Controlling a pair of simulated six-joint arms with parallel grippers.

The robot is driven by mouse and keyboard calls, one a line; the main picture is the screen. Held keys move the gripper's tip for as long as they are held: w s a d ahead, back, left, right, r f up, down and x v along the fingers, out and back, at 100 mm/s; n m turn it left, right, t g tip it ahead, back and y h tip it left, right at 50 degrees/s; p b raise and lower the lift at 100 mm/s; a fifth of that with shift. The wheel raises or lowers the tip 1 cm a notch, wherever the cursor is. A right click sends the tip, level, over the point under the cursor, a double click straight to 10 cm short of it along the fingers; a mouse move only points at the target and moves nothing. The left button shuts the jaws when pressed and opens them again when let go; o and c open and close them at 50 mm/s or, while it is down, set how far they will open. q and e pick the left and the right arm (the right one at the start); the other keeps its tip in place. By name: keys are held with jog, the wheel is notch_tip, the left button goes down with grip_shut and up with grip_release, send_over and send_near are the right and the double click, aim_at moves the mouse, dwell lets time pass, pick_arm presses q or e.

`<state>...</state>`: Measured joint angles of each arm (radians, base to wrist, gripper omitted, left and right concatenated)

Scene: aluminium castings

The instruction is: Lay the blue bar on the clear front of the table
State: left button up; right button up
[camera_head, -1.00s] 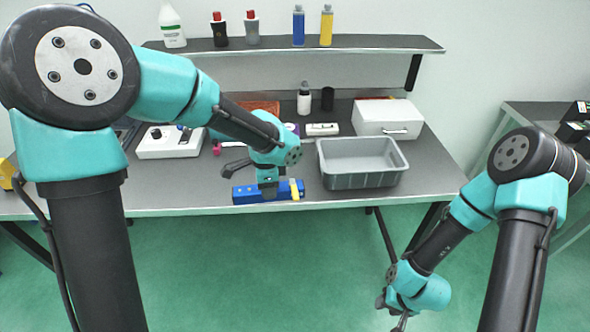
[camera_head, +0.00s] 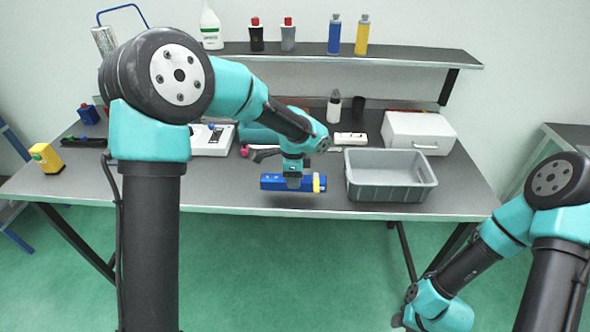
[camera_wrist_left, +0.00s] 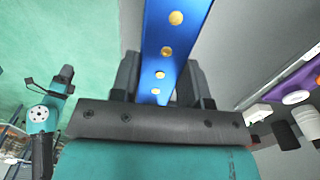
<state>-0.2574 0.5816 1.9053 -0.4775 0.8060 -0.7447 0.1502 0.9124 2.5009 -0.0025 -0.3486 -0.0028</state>
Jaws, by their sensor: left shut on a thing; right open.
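The blue bar (camera_head: 272,182) has a yellow band near its right end in the head view. It is about level, low over the front of the table (camera_head: 230,198), with a dark patch below it; the exact gap is unclear. My left gripper (camera_head: 294,181) is shut on it near the middle, from above. In the left wrist view the blue bar (camera_wrist_left: 168,62), with a row of brass-coloured holes, runs between the fingers of my left gripper (camera_wrist_left: 160,85) and out of the top. My right gripper (camera_head: 402,318) is low, off the table's front, small and partly cut off; it is open.
A grey bin (camera_head: 390,195) stands just right of the bar. A white box (camera_head: 418,133), a white bottle (camera_head: 334,108) and a white device (camera_head: 213,140) stand behind. A yellow object (camera_head: 47,158) is at the left. The front strip between is bare.

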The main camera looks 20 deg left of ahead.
pick_arm(q)
jog(key=w, duration=0.2)
jog(key=w+a, duration=0.1)
jog(key=w, duration=0.1)
jog(key=w+a, duration=0.1)
jog(key=w, duration=0.2)
jog(key=shift+w+f, duration=0.1)
jog(key=shift+f, duration=0.25)
jog(key=shift+w, duration=0.15)
jog(key=shift+w+a+f, duration=0.15)
jog(key=shift+w+f, duration=0.05)
jog(key=shift+f, duration=1.55)
jog(key=shift+f, duration=0.2)
jog(key=o, duration=1.1)
jog(key=shift+c, duration=0.2)
jog(key=shift+r, duration=0.1)
notch_tip(320, 180, up, 12)
